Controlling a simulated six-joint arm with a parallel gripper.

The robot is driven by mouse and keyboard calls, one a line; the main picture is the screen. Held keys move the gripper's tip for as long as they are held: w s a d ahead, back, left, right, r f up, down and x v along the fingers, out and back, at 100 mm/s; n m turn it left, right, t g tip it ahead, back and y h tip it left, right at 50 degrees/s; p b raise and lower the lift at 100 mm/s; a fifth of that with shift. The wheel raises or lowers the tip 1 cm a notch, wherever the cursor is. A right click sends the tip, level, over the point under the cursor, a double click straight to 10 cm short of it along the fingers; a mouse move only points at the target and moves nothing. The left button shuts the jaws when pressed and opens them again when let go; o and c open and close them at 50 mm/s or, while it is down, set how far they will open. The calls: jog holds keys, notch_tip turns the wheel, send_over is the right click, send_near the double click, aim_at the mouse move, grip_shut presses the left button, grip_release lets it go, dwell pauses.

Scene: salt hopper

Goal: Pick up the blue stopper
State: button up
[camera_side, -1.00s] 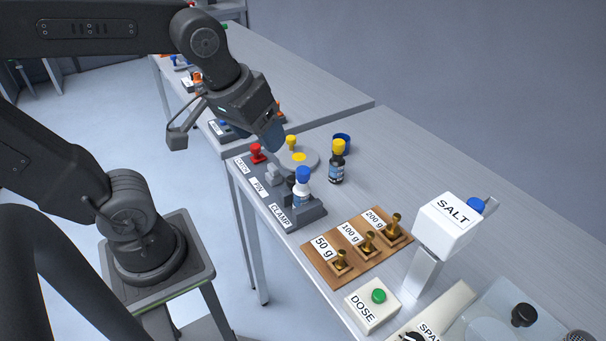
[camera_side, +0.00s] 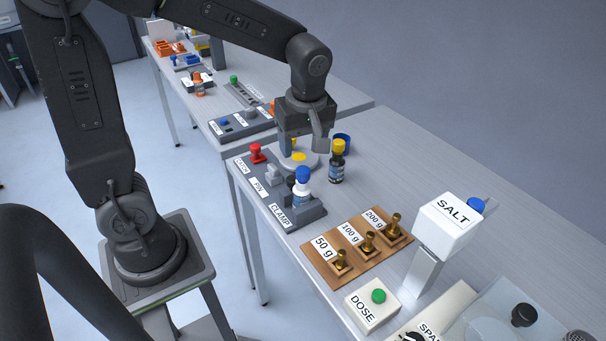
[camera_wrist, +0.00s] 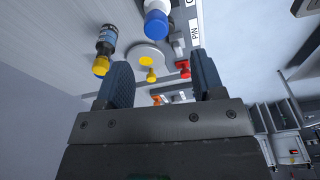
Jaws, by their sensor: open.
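A blue stopper (camera_side: 303,174) sits on top of a white bottle (camera_side: 302,191), which stands upright at the block labelled CLAMP (camera_side: 307,212). In the wrist view the blue stopper (camera_wrist: 156,24) shows near the top, beyond the fingertips. My gripper (camera_side: 302,150) is pointing down behind the stopper, above the round grey disc; in the wrist view its two fingers (camera_wrist: 161,72) are spread with nothing held between them. The gripper is apart from the stopper. One finger is partly hidden in the side view.
A dark bottle with a yellow stopper (camera_side: 338,146) stands close to the right of my gripper. A red knob (camera_side: 256,152) is at the left. A blue cup (camera_side: 343,138) is behind. Weights on a wooden board (camera_side: 325,262) and the SALT hopper (camera_side: 446,228) stand in front and right.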

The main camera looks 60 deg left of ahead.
aim_at(303, 169)
jog(key=f, duration=0.7)
jog(key=shift+w+a+f, duration=0.2)
jog(key=shift+a+f, duration=0.05)
jog(key=shift+f, duration=0.05)
jog(key=c, duration=1)
jog(key=shift+r, duration=0.1)
